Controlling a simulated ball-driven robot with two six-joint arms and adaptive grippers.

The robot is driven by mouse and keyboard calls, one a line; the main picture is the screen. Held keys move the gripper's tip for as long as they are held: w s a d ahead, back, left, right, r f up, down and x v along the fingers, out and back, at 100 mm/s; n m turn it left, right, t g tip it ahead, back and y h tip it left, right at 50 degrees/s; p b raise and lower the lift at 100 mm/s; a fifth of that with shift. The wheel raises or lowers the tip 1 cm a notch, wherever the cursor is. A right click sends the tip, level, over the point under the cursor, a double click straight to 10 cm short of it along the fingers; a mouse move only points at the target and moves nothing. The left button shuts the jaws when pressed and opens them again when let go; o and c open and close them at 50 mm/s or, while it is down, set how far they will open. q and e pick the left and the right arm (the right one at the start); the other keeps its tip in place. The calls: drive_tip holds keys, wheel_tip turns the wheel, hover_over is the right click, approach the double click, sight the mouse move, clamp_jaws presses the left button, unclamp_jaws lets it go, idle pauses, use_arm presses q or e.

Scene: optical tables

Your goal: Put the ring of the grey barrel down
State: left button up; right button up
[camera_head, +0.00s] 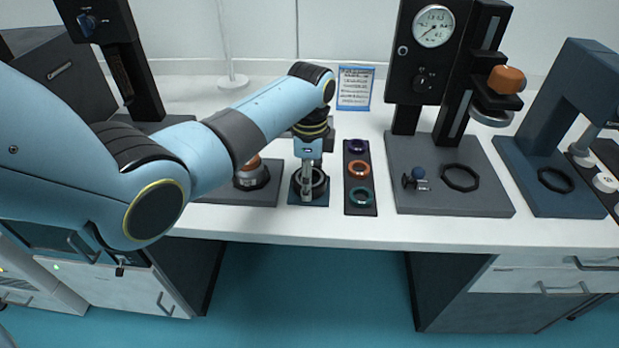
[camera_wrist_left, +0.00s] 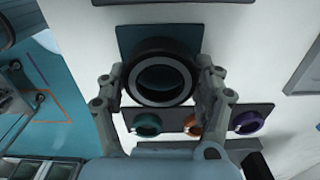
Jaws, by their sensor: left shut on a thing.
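The ring of the grey barrel (camera_head: 322,186), black with a grey inner face, is between the fingers of my left gripper (camera_head: 309,186). In the left wrist view the ring (camera_wrist_left: 160,102) is seen end-on, with a finger on each side of it, and my left gripper (camera_wrist_left: 164,80) is shut on it. The ring is over a small dark blue pad (camera_head: 325,202), which also shows in the wrist view (camera_wrist_left: 127,36). I cannot tell whether the ring touches the pad. My right gripper is not in view.
Right of the pad, a dark strip (camera_head: 349,207) bears a purple ring (camera_head: 357,146), an orange ring (camera_head: 358,168) and a teal ring (camera_head: 361,196). Left is a grey plate (camera_head: 262,196) with an orange-topped part (camera_head: 251,174). A gauge press (camera_head: 422,60) stands further right.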

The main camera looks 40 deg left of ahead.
use_arm(q)
drive_tip(key=shift+f, duration=0.2)
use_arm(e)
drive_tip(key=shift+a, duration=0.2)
use_arm(q)
drive_tip(key=o, duration=1.4)
drive_tip(key=shift+f, duration=0.1)
drive_tip(key=shift+o, duration=0.2)
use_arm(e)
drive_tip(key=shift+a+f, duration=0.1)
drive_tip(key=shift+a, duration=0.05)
use_arm(q)
wheel_tip(320, 180, up, 12)
drive_tip(key=shift+p, duration=0.35)
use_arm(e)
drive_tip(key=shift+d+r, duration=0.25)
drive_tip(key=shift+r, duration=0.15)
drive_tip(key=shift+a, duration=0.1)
